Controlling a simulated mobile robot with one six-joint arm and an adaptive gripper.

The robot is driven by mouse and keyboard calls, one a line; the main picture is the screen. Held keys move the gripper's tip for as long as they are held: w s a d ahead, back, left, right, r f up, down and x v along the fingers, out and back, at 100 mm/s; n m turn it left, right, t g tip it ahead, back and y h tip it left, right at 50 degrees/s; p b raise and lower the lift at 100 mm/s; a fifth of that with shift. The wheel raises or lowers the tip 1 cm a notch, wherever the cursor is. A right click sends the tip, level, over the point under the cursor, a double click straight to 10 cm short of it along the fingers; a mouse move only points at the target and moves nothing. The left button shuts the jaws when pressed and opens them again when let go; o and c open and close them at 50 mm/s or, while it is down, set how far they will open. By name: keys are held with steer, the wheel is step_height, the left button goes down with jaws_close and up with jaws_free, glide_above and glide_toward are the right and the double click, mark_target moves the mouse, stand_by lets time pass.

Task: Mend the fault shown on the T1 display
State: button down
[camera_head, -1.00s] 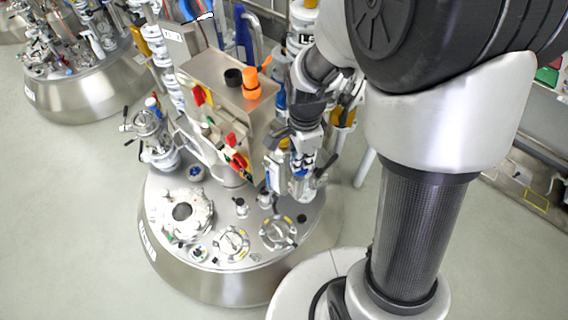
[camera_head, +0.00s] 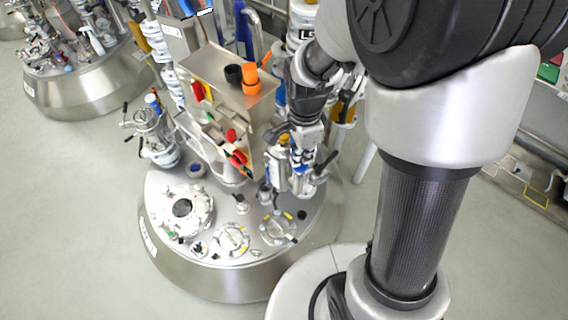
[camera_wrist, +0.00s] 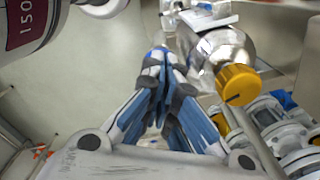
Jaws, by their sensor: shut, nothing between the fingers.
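In the wrist view my gripper (camera_wrist: 163,62) has its blue-and-grey fingers drawn together at the tips with nothing between them. A yellow knob (camera_wrist: 237,85) on a rounded steel body (camera_wrist: 212,50) is just right of the fingertips. I cannot tell whether the fingers touch that body. In the head view my arm reaches down to the right side of the steel control box (camera_head: 222,85), above the reactor lid (camera_head: 215,210). The fingertips are hard to make out there. A screen (camera_head: 195,8) is cut off at the top edge; its text is unreadable, and I cannot tell whether it is T1.
A valve assembly (camera_head: 155,140) stands at the lid's left. White flanged fittings (camera_wrist: 285,130) crowd the wrist view's lower right. Another vessel (camera_head: 85,85) is far left, with open floor between.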

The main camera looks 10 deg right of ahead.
steer(key=shift+f+b, duration=1.2)
steer(key=shift+f, duration=0.45)
steer(key=shift+r, duration=0.25)
steer(key=shift+r+p, duration=1.75)
steer(key=shift+r, duration=0.3)
steer(key=shift+r, duration=0.1)
step_height(320, 180, up, 5)
steer(key=p, duration=0.3)
steer(key=shift+p, duration=0.4)
